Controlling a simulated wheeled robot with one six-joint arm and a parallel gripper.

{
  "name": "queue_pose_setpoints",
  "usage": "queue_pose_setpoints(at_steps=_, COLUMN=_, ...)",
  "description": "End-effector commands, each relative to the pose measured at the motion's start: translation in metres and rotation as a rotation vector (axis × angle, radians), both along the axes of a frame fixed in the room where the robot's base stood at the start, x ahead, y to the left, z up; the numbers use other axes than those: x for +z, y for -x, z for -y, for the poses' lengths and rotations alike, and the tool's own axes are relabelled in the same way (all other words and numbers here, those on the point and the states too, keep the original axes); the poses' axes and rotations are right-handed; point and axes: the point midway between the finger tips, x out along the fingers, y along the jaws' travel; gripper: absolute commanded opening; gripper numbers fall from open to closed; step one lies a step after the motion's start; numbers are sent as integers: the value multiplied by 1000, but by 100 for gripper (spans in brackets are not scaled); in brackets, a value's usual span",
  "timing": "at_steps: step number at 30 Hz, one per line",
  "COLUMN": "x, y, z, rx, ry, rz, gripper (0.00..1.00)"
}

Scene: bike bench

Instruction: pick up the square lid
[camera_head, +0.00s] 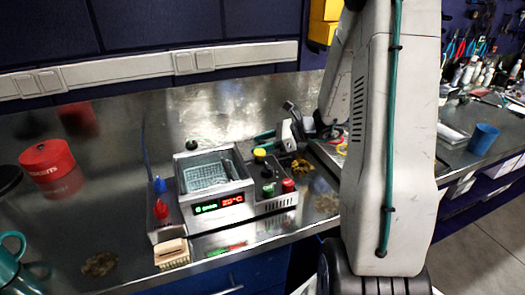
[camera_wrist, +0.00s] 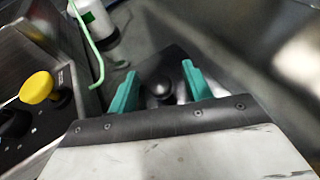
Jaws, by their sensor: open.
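The square lid (camera_wrist: 178,62) is a dark flat plate with a round black knob (camera_wrist: 160,84). In the wrist view it lies just beyond my gripper (camera_wrist: 160,70). The two green fingers are apart, one on each side of the knob, and nothing shows clamped between them. I cannot tell whether either finger touches the knob. In the head view a green finger of my gripper (camera_head: 265,136) shows behind the control box; I cannot make out the lid there.
A metal bath (camera_head: 213,180) with a wire basket and lit display stands beside the fingers. Its yellow knob (camera_wrist: 37,87) is close on the left in the wrist view. A white bottle (camera_wrist: 96,20) and green cable (camera_wrist: 88,45) are beyond. A red tin (camera_head: 47,161) stands at far left.

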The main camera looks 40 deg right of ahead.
Motion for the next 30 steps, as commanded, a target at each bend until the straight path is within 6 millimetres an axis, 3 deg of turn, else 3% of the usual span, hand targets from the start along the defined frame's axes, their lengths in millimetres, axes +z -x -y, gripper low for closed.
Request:
queue_pose_setpoints(at_steps=6, x=0, y=-1, z=-1, rx=0, ry=0, rz=0, gripper=49)
queue_pose_setpoints(at_steps=11, x=0, y=-1, z=0, rx=-1, ry=1, rz=1, gripper=5)
queue_pose_setpoints(at_steps=12, x=0, y=-1, z=0, rx=0, ry=1, rz=1, gripper=0)
queue_pose_setpoints(at_steps=22, x=6, y=-1, z=0, rx=0, ry=1, rz=3, gripper=0)
queue_pose_setpoints(at_steps=30, x=55, y=-1, z=0, rx=1, ry=4, rz=6, gripper=0)
